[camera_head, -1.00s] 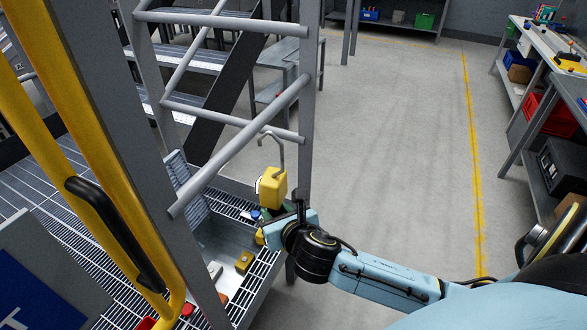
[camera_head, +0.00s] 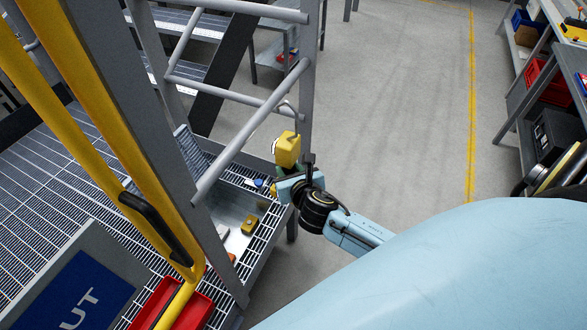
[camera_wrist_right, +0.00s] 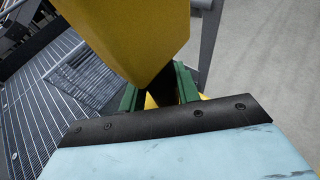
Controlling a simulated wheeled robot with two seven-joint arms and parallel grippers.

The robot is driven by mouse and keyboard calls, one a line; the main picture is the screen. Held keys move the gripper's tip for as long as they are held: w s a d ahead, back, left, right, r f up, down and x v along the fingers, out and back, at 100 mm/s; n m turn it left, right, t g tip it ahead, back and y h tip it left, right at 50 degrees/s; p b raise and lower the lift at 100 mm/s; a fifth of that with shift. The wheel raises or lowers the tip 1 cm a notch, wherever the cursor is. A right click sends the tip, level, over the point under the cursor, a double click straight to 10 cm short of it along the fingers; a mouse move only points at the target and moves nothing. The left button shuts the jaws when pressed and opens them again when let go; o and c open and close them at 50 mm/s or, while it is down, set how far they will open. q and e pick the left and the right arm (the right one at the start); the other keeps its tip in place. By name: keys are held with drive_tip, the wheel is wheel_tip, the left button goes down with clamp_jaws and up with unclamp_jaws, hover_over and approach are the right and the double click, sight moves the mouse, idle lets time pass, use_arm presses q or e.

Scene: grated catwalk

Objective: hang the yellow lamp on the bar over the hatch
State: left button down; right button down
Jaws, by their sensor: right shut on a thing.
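The yellow lamp (camera_head: 287,150) has a thin grey hook on top and hangs upright in my right gripper (camera_head: 288,180). In the right wrist view the lamp body (camera_wrist_right: 130,35) fills the top, with the green fingers of the right gripper (camera_wrist_right: 160,88) closed around its dark lower part. My left gripper is out of view.
A grey post (camera_head: 310,100) stands close behind the lamp. Yellow rails (camera_head: 110,150) rise at the left, beside a blue sign (camera_head: 75,292) and a red tray (camera_head: 195,312). Small yellow and blue items lie around the hatch. Open floor (camera_head: 400,120) is to the right.

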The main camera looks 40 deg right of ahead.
drive_tip(key=shift+w+a+b, duration=0.4)
drive_tip(key=shift+w+a, duration=0.05)
drive_tip(key=shift+w, duration=0.35)
drive_tip(key=shift+w+a+b, duration=0.35)
drive_tip(key=shift+w+a, duration=0.1)
drive_tip(key=shift+w, duration=0.3)
drive_tip(key=shift+w+a+f+b, duration=0.35)
drive_tip(key=shift+w+f+b, duration=0.25)
drive_tip(key=shift+b, duration=0.15)
drive_tip(key=shift+w+a+f+b, duration=0.3)
drive_tip(key=shift+w+f+b, duration=0.3)
drive_tip(key=shift+b, duration=0.2)
drive_tip(key=shift+w+a+f+b, duration=0.35)
drive_tip(key=shift+w+f+b, duration=0.2)
drive_tip(key=shift+f+b, duration=0.15)
drive_tip(key=shift+r, duration=0.1)
drive_tip(key=c, duration=1)
unclamp_jaws()
drive_tip(key=shift+o, duration=0.4)
drive_tip(key=shift+s, duration=0.1)
